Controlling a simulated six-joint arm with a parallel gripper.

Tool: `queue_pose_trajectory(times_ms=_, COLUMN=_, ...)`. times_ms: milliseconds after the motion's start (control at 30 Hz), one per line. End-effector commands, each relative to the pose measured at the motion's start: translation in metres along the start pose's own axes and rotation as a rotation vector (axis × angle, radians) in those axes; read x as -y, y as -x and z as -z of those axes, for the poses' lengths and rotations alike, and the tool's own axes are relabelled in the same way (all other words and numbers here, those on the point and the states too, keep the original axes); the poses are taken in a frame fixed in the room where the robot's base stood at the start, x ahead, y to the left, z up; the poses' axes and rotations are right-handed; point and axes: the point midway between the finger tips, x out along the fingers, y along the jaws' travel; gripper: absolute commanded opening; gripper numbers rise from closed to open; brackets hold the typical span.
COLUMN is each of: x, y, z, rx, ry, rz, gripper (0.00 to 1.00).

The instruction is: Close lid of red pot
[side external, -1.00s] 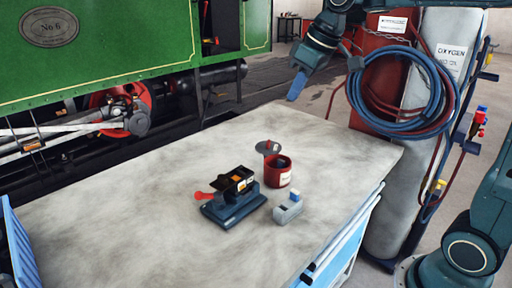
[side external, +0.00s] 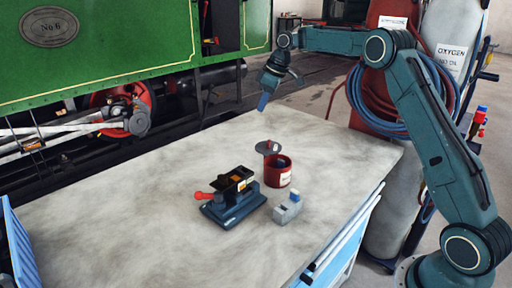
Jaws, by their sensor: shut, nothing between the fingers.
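The red pot (side external: 278,176) stands upright on the table, right of its middle, with a pale label on its side. Its top is open, and something dark shows inside. The grey lid (side external: 268,147) with a small red knob is tilted up at the far left edge of the pot's rim. My gripper (side external: 262,106) is shut and empty, its blue fingers pointing down. It is in the air above the far part of the table, beyond the lid and a little left of it in the picture, touching nothing.
A dark blue device with a red-handled lever (side external: 232,200) stands left of the pot. A small grey block with a blue part (side external: 288,208) lies in front of the pot. The table (side external: 110,205) is clear on the left. A green steam tram (side external: 120,50) stands behind.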

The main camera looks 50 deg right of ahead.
Motion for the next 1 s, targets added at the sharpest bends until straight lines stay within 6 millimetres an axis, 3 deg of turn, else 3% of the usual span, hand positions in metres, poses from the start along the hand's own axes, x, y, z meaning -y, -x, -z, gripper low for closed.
queue_pose_trajectory(times_ms=100, x=-0.017, y=-0.021, z=-0.004, rx=0.005, ry=0.022, rz=0.01, gripper=0.0)
queue_pose_trajectory(times_ms=300, x=-0.03, y=-0.037, z=-0.008, rx=0.008, ry=0.044, rz=0.018, gripper=0.0)
queue_pose_trajectory(times_ms=667, x=-0.031, y=-0.042, z=-0.008, rx=0.008, ry=0.048, rz=0.02, gripper=0.0)
queue_pose_trajectory(times_ms=1000, x=-0.029, y=-0.074, z=-0.008, rx=0.01, ry=0.047, rz=0.021, gripper=0.0)
